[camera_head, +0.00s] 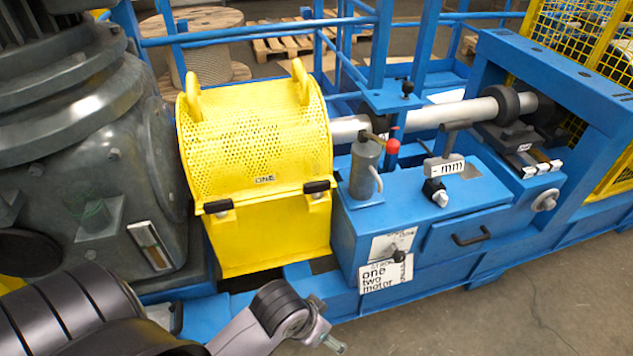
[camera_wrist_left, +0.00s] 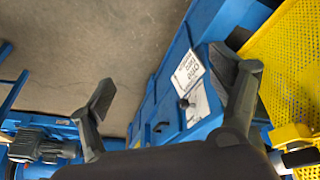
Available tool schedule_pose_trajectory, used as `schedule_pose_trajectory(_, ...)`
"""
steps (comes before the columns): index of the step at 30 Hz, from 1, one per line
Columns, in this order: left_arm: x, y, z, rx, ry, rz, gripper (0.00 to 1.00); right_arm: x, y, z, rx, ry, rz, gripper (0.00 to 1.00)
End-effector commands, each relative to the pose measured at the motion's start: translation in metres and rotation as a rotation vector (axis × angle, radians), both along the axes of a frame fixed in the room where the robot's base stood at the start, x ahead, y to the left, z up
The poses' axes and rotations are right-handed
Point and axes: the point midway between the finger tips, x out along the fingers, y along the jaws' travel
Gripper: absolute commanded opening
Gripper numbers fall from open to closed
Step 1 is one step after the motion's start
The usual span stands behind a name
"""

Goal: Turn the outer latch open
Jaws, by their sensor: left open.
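The yellow perforated guard (camera_head: 255,140) has two black-handled latches on its front edge, the left latch (camera_head: 217,206) and the right latch (camera_head: 316,187). Both handles lie roughly flat along the edge. I cannot tell which one is called outer. In the left wrist view one black latch handle (camera_wrist_left: 300,157) shows at the lower right, beside the yellow guard (camera_wrist_left: 297,70). My left gripper (camera_head: 322,335) is below and in front of the guard, apart from both latches. In the left wrist view my left gripper (camera_wrist_left: 172,92) has its fingers spread and nothing between them.
A blue cabinet (camera_head: 440,215) with a drawer handle, knobs and a label plate (camera_head: 386,275) stands right of the guard. A large grey motor housing (camera_head: 90,150) stands on the left. The concrete floor (camera_head: 520,300) at the front right is clear.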

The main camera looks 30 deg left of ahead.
Motion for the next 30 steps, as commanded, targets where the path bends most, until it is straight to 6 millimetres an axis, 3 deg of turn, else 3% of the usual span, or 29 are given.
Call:
schedule_pose_trajectory(9, 0.058, -0.028, 0.032, -0.067, -0.013, 0.019, 0.83, 0.009, -0.008, 0.001, -0.008, -0.013, -0.002, 0.80)
schedule_pose_trajectory(16, 0.121, -0.026, 0.058, -0.050, 0.011, 0.113, 0.83, 0.010, -0.010, 0.001, -0.011, -0.016, -0.002, 0.80)
schedule_pose_trajectory(20, 0.166, 0.002, 0.086, 0.001, 0.025, 0.261, 0.83, 0.010, -0.010, 0.001, -0.011, -0.016, -0.002, 0.80)
schedule_pose_trajectory(24, 0.208, 0.049, 0.130, 0.055, 0.021, 0.493, 0.83, 0.010, -0.010, 0.001, -0.011, -0.016, -0.002, 0.80)
schedule_pose_trajectory(30, 0.241, 0.117, 0.195, 0.079, -0.005, 0.829, 0.83, 0.010, -0.010, 0.001, -0.011, -0.016, -0.002, 0.80)
